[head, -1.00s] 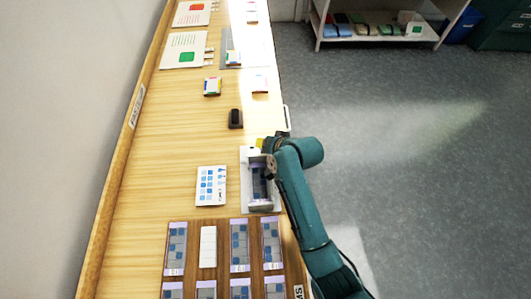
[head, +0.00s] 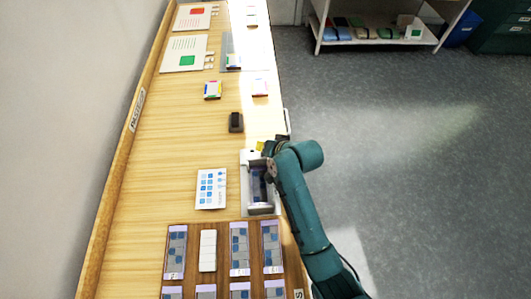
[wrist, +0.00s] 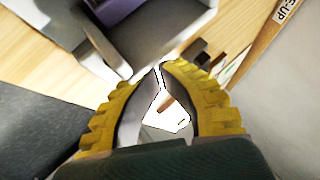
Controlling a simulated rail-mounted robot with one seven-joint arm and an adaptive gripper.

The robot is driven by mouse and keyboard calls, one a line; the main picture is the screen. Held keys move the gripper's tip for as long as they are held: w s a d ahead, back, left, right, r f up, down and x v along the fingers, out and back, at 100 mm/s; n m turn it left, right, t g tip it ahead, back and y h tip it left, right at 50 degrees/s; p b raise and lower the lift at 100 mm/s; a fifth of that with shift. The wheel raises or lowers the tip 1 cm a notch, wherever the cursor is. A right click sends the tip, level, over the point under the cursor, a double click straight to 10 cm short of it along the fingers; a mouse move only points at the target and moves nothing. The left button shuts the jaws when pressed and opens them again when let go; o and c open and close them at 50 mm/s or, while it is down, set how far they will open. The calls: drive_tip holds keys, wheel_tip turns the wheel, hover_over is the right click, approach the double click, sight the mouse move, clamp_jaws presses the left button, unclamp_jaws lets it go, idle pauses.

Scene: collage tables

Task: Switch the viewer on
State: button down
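The viewer (head: 262,209) is a grey and white device at the right edge of the table, with a dark bluish strip in its recess. In the wrist view a grey part of it (wrist: 178,32) shows at the top left, with a purple piece beside it. My gripper (head: 261,147) is at the far end of the viewer, low over the table edge. In the wrist view the yellow-padded fingers (wrist: 160,67) have their tips together, with nothing visible gripped. A bright white patch shows between the fingers. Contact with the viewer and its switch cannot be made out.
A printed card (head: 211,188) lies left of the viewer. A wooden tray (head: 190,235) with several strips is in front. A black device (head: 236,121) stands beyond the viewer. Colored blocks and papers lie farther back. Bare table (head: 165,130) is at left.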

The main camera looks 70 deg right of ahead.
idle(0.3)
drive_tip(key=shift+f, duration=0.45)
drive_tip(key=shift+f, duration=0.25)
idle(0.3)
drive_tip(key=shift+r+p, duration=0.65)
drive_tip(key=shift+p, duration=0.2)
wheel_tip(320, 180, up, 6)
drive_tip(key=p, duration=0.6)
drive_tip(key=shift+r, duration=0.2)
drive_tip(key=shift+f, duration=0.15)
